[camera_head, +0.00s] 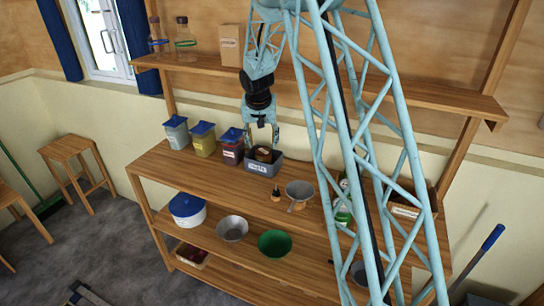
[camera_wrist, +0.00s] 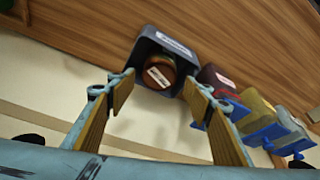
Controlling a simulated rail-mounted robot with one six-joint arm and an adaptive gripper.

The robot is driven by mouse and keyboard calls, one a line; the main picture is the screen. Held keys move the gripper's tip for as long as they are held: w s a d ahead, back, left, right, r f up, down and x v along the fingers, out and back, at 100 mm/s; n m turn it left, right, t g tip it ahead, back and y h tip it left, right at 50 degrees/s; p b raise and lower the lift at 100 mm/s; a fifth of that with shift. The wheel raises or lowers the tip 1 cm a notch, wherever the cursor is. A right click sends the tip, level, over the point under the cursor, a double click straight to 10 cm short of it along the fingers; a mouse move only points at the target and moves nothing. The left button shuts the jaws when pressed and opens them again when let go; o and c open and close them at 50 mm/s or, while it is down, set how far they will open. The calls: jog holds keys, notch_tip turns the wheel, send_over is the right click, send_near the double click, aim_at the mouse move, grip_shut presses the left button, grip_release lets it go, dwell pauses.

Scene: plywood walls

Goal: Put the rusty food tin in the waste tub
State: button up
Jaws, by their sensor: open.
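The waste tub (camera_head: 262,170) is a dark grey open box with a white label, standing on the shelf unit's upper board. It also shows in the wrist view (camera_wrist: 142,48). The rusty food tin (camera_wrist: 159,73), brown with a pale label, is inside the tub; in the head view its top (camera_head: 264,153) shows above the rim. My gripper (camera_head: 262,140) is just above the tub, pointing down. In the wrist view its fingers (camera_wrist: 155,85) are spread wide, one on each side of the tin, with no visible contact.
Three blue-lidded jars (camera_head: 203,138) stand in a row left of the tub, the nearest close beside it. A metal funnel or bowl (camera_head: 299,191) and a small brown item (camera_head: 275,194) are to its right. A shelf (camera_head: 330,78) with bottles runs above.

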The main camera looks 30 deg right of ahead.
jog(key=s+a+r+n, duration=0.1)
jog(key=s+a+r, duration=0.6)
jog(key=s+r, duration=0.6)
jog(key=s+a+r+n, duration=0.2)
jog(key=s+a+r, duration=0.4)
jog(key=s+r, duration=0.65)
jog(key=s+a+n, duration=0.1)
jog(key=s+a, duration=0.2)
jog(key=s, duration=0.8)
jog(key=s+a+r+n+y, duration=0.1)
jog(key=s+a, duration=0.3)
jog(key=s, duration=0.8)
jog(key=s+a+r+n+y, duration=0.1)
jog(key=s+a, duration=0.3)
jog(key=s, duration=0.8)
jog(key=shift+s, duration=0.25)
jog(key=shift+s+r, duration=0.1)
notch_tip(320, 180, down, 5)
jog(key=b, duration=0.5)
jog(key=shift+f+b, duration=0.2)
jog(key=shift+b, duration=0.15)
